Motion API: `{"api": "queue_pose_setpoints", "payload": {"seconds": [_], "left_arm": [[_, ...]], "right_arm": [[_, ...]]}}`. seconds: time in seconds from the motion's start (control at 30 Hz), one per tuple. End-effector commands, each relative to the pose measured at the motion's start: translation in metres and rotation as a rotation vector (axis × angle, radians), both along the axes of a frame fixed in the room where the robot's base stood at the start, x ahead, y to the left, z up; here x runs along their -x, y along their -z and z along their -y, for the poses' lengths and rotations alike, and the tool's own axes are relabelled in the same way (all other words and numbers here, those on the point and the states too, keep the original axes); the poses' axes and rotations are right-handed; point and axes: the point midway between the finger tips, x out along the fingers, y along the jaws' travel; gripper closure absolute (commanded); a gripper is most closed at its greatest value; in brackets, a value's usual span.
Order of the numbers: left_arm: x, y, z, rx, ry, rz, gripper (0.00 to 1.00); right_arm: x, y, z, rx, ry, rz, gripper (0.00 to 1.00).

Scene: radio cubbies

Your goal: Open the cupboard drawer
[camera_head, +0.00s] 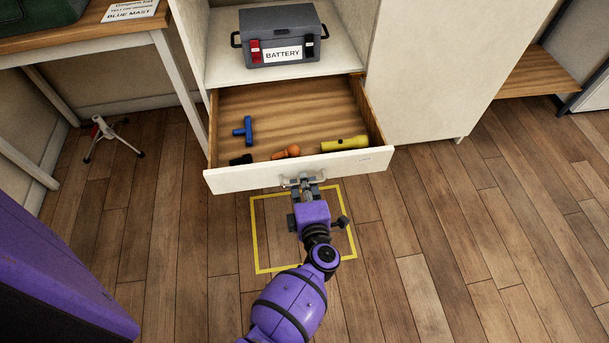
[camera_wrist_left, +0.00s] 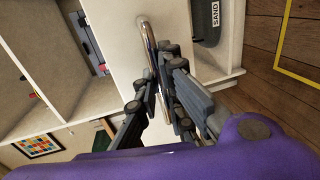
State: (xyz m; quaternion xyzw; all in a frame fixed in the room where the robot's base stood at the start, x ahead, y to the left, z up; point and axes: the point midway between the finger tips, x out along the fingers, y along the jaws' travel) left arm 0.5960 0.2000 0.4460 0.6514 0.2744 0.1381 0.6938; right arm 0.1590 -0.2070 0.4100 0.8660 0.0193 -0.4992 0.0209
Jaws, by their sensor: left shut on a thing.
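The cupboard drawer (camera_head: 290,176) is pulled well out, its wooden inside open to view. Its white front also shows in the left wrist view (camera_wrist_left: 118,35). My left gripper (camera_head: 302,184) is at the middle of this front, shut on the metal drawer handle (camera_head: 286,181). In the left wrist view the handle (camera_wrist_left: 149,48) runs as a shiny bar between the dark fingers (camera_wrist_left: 160,92). The fingers hide part of the handle. My right gripper is not in view.
The drawer holds a blue tool (camera_head: 243,130), an orange tool (camera_head: 286,152) and a yellow flashlight (camera_head: 345,144). A grey battery box (camera_head: 280,35) stands on the shelf above. A yellow square (camera_head: 258,235) marks the floor. A desk (camera_head: 100,36) stands at left.

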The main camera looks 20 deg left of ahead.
Motion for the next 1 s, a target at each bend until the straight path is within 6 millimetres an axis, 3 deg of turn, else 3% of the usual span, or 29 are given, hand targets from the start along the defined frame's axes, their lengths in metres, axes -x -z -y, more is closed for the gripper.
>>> {"api": "queue_pose_setpoints", "payload": {"seconds": [0.6,0.63,0.7,1.0], "left_arm": [[0.0077,-0.0003,0.0058,0.0,0.002,0.001,1.0],[0.0077,-0.0004,0.0058,0.0,0.002,0.001,0.89],[0.0077,-0.0004,0.0057,0.0,0.002,0.001,0.83],[0.0087,-0.0003,0.006,0.0,0.001,0.0,0.83]], "right_arm": [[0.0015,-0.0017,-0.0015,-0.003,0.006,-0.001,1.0],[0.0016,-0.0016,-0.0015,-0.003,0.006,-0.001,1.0],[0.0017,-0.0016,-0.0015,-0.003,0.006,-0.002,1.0],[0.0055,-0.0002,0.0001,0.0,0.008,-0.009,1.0]]}}
